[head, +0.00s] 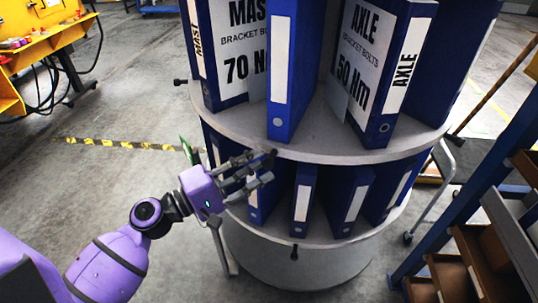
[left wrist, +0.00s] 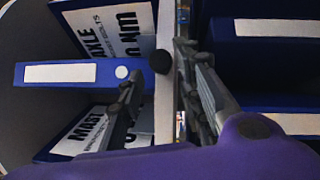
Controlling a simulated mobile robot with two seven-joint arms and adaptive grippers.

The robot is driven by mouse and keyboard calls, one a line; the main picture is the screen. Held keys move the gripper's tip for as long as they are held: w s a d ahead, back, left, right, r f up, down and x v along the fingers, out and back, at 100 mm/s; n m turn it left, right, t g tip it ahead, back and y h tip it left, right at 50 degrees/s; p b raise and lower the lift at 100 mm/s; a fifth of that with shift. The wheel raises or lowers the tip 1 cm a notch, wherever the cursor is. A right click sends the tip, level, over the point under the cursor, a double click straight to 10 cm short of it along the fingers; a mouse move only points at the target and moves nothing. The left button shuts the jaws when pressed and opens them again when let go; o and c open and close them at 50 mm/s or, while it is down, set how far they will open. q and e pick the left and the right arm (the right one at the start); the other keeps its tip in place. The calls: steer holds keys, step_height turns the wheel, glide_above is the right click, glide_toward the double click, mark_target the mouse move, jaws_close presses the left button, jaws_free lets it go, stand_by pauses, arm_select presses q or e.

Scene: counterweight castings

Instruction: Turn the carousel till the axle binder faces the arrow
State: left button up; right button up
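The carousel is a round two-tier stand with a grey upper shelf (head: 335,130). The axle binder (head: 405,70), blue with a white AXLE label, stands on this shelf at the right. The mast binder (head: 199,50) stands at the left. A plain-labelled blue binder (head: 281,75) stands between them. My left gripper (head: 268,166) is open at the front rim, its fingers apart. In the left wrist view a black knob on the rim (left wrist: 160,62) sits between the open fingers (left wrist: 165,100); contact is unclear. A narrow green plate (head: 187,150) stands behind my gripper; no arrow is readable.
Several blue binders stand on the lower tier (head: 304,200). Black pegs stick out at the left rim (head: 181,82) and lower rim (head: 294,252). A blue rack with brown bins (head: 462,270) stands close at right.

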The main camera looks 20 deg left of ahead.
mark_target(271, 153)
arm_select(q)
steer(key=p+x, duration=0.1)
steer(key=x, duration=0.3)
steer(key=shift+r, duration=0.1)
steer(key=shift+w+d, duration=0.15)
steer(key=shift+w, duration=0.1)
steer(key=c, duration=0.7)
jaws_close()
